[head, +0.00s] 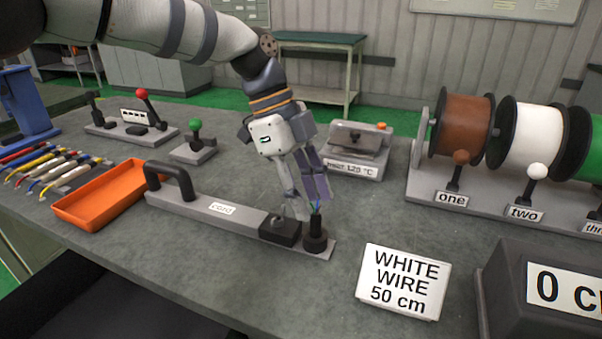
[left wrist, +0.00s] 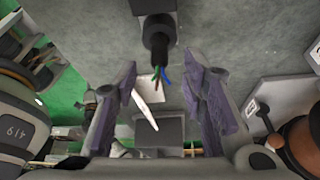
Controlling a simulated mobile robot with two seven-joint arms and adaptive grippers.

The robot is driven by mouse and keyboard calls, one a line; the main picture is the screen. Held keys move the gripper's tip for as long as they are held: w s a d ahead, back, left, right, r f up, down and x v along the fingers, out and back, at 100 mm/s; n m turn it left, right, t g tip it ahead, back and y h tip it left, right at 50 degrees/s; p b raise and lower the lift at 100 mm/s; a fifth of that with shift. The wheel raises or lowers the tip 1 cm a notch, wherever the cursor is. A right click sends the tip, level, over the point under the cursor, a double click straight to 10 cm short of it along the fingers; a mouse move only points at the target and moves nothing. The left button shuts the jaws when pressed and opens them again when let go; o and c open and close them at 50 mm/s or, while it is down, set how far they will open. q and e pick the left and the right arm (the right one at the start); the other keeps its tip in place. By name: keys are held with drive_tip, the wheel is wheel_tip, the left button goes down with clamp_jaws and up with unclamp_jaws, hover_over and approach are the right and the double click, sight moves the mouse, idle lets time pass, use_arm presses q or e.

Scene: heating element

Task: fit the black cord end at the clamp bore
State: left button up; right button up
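The black cord end (head: 315,237) stands upright at the right end of a grey base labelled in small print. Thin coloured wires (head: 316,207) stick up from its top; green, red and blue wires (left wrist: 160,76) show in the left wrist view below the black cylinder (left wrist: 158,36). A low black block (head: 281,230), perhaps the clamp, sits just left of it; no bore is visible. My left gripper (head: 308,203) points down just above the cord end. Its fingers (left wrist: 163,108) are apart, with a slim white piece (left wrist: 147,88) between them that I cannot identify. My right gripper is not in view.
A black arched handle (head: 170,180) rises from the base's left end, beside an orange tray (head: 105,193). A sign reading "WHITE WIRE 50 cm" (head: 404,282) stands at front right. Wire spools (head: 465,124) stand at right, and a heater-like box (head: 357,150) stands behind the gripper.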

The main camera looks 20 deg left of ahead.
use_arm(q)
drive_tip(key=v, duration=0.8)
